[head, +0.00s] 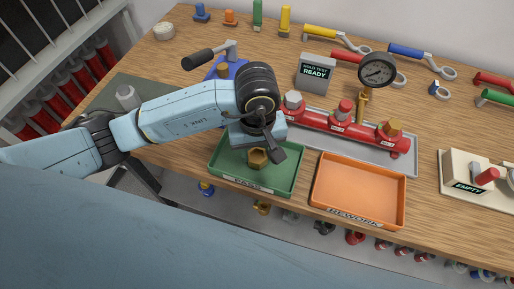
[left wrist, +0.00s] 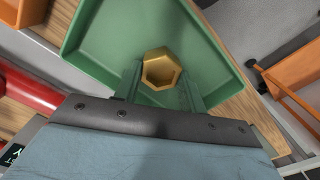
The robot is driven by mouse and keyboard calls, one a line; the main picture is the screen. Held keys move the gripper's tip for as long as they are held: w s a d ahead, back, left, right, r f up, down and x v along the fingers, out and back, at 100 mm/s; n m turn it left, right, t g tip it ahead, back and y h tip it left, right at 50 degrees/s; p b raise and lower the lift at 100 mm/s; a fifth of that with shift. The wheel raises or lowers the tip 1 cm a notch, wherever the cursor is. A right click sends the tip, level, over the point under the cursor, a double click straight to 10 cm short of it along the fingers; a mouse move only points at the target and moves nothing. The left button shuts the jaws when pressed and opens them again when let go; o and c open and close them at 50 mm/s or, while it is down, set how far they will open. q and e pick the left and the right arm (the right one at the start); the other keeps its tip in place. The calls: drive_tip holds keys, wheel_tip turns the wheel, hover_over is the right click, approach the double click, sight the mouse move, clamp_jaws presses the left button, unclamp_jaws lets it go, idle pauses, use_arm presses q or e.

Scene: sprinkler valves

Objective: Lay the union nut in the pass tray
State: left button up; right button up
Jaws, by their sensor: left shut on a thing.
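The brass hexagonal union nut (head: 257,159) shows over the green pass tray (head: 226,164), which has PASS on its front rim. In the left wrist view the hollow nut (left wrist: 159,68) sits between the two finger tips of my left gripper (left wrist: 161,84), with the green tray floor (left wrist: 110,35) behind it. My left gripper (head: 264,153) is shut on the nut and points down into the tray. I cannot tell whether the nut touches the tray floor. My right gripper is not in view.
The orange REWORK tray (head: 357,190) stands empty right of the pass tray. Behind them a red manifold (head: 325,124) with several valves lies on a grey tray, near a pressure gauge (head: 376,71) and a READY sign (head: 315,72). Tools line the back of the bench.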

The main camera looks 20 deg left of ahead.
sight(257, 154)
use_arm(q)
drive_tip(key=shift+f, duration=0.15)
drive_tip(key=o, duration=1.1)
wheel_tip(257, 154, up, 12)
drive_tip(key=shift+r, duration=0.2)
